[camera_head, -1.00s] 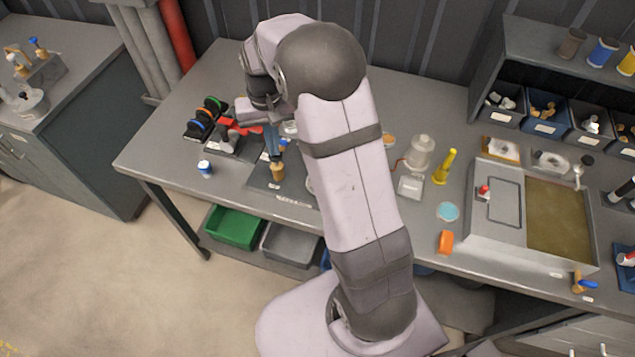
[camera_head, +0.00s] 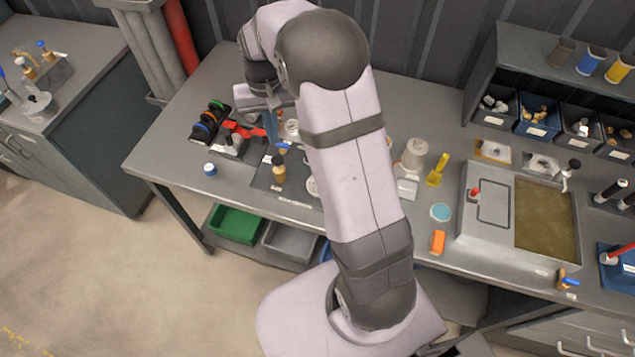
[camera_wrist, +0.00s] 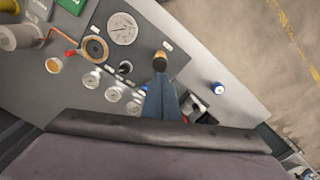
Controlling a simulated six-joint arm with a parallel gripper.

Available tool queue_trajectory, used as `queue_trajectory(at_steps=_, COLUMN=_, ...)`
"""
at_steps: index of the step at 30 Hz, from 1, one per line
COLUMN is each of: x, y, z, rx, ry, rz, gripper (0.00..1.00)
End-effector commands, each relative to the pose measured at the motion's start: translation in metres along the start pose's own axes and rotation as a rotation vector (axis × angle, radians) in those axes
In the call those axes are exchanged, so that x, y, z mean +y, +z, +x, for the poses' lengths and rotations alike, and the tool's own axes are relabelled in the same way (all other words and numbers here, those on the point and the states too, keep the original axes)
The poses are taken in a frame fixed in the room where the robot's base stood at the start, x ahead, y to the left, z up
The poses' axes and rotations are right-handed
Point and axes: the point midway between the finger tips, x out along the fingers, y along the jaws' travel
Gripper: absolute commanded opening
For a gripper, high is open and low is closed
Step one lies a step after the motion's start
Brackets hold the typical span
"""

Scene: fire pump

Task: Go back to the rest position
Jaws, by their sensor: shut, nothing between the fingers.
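My gripper (camera_head: 272,108) is shut and empty, raised above the workbench (camera_head: 330,210) at the back left. Its blue fingers (camera_wrist: 161,82) point away from the wrist camera and lie together. A brass fitting with a dark top (camera_head: 279,172) stands upright on a dark panel on the bench. It also shows just beyond the fingertips in the wrist view (camera_wrist: 160,62), apart from them as seen in the head view. My arm crosses the middle of the head view and hides part of the bench.
A red-handled part (camera_head: 245,130) and several dark coloured-ring pieces stand near the gripper. A small blue-capped item (camera_head: 210,170) is at the left. Gauges (camera_wrist: 122,28) lie below the wrist. A basin (camera_head: 545,220) and a bin shelf (camera_head: 500,75) are at right.

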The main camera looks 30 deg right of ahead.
Motion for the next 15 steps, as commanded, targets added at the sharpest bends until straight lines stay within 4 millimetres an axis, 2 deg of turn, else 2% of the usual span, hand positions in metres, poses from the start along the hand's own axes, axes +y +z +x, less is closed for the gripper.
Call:
queue_trajectory(at_steps=12, x=0.0000, y=-0.0001, z=0.0007, rx=0.000, ry=0.000, rz=-0.013, gripper=0.00)
queue_trajectory(at_steps=15, x=-0.0021, y=-0.0092, z=0.0005, rx=0.037, ry=-0.007, rz=-0.068, gripper=0.00)
